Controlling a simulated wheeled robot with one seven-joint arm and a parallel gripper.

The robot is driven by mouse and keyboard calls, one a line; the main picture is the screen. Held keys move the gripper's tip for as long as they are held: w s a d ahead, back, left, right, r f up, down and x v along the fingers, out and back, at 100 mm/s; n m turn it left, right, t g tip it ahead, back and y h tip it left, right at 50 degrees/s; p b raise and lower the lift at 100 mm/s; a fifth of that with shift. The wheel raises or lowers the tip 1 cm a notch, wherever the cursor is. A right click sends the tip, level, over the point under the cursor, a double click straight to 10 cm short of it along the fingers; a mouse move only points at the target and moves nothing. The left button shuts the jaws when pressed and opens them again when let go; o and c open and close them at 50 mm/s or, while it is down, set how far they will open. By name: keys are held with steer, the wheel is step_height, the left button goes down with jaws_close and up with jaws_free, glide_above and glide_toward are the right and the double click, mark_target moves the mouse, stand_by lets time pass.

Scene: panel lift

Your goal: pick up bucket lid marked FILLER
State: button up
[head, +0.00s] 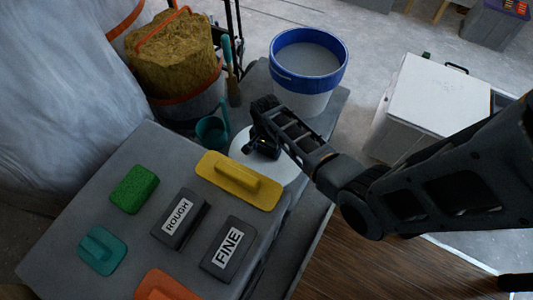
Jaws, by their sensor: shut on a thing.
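A round white lid (285,168) lies below my arm in the head view, beside the grey block's far right corner. My gripper (262,147) is at the lid's upper part and is shut on it. My gripper and forearm cover part of the lid, and no FILLER marking shows. An open white bucket (302,104) with a blue rim stands just beyond, with grey contents inside.
A grey block (68,208) carries a green sponge (134,189), ROUGH and FINE sanding blocks (228,249) and a yellow float (240,181). A teal cup (211,131) stands left of my gripper. A white-topped box (437,92) stands right.

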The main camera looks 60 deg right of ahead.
steer(key=c, duration=0.5)
steer(key=shift+o, duration=0.2)
